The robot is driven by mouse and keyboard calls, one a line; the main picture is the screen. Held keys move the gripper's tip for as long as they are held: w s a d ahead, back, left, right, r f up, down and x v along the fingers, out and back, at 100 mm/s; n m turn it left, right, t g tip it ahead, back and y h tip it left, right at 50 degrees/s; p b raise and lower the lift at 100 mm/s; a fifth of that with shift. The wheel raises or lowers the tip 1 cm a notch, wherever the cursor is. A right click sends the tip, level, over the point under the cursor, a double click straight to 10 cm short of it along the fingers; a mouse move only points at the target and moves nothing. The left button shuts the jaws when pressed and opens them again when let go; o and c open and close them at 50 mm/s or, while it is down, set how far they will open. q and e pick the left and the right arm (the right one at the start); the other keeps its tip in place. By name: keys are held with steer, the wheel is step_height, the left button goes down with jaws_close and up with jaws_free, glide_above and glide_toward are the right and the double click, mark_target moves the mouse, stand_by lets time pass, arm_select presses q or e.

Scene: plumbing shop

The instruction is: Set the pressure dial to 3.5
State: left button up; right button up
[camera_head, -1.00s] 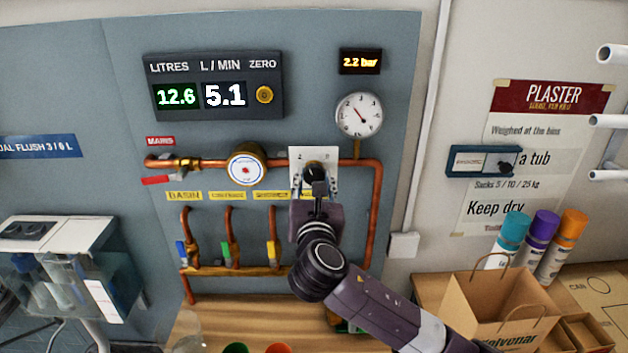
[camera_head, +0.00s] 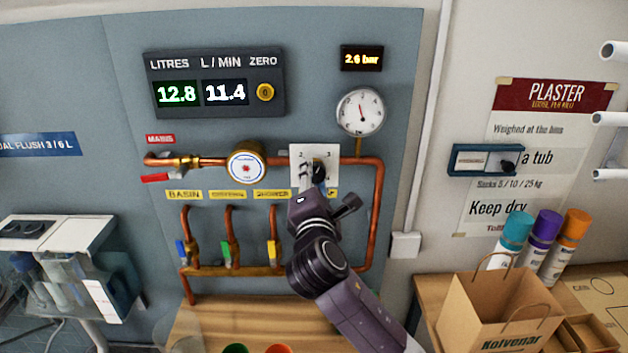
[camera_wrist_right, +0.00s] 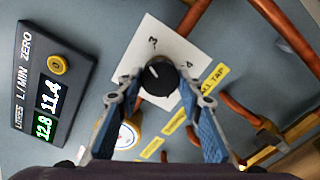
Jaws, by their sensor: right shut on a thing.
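The pressure dial is a black knob (camera_wrist_right: 158,74) on a white plate (camera_head: 299,151) with numerals at its corners. In the right wrist view its white mark points up and slightly left, on the side of the 3 away from the 4. My right gripper (camera_wrist_right: 158,86) has its blue fingers on both sides of the knob and is shut on it. In the head view the gripper (camera_head: 312,175) partly covers the plate. The bar display (camera_head: 361,58) reads 2.6 bar. The round gauge (camera_head: 360,112) below it has its needle pointing up and slightly left. My left gripper is not in view.
A meter panel (camera_head: 214,84) reads 12.8 litres and 11.4 L/min. Copper pipe (camera_head: 375,215) runs beside and below the plate, with several coloured-handle taps left of my arm. A paper bag (camera_head: 490,315) and spray cans (camera_head: 543,235) stand at right.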

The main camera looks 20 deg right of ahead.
steer(key=m+b, duration=0.1)
steer(key=m, duration=0.5)
steer(key=shift+f+m+b, duration=0.1)
steer(key=shift+m+b, duration=0.2)
steer(key=shift+b, duration=0.05)
steer(key=m+b, duration=0.1)
steer(key=m, duration=0.5)
steer(key=shift+b, duration=0.3)
steer(key=o, duration=1.2)
steer(key=shift+c, duration=0.2)
steer(key=shift+r, duration=0.25)
step_height(320, 180, up, 10)
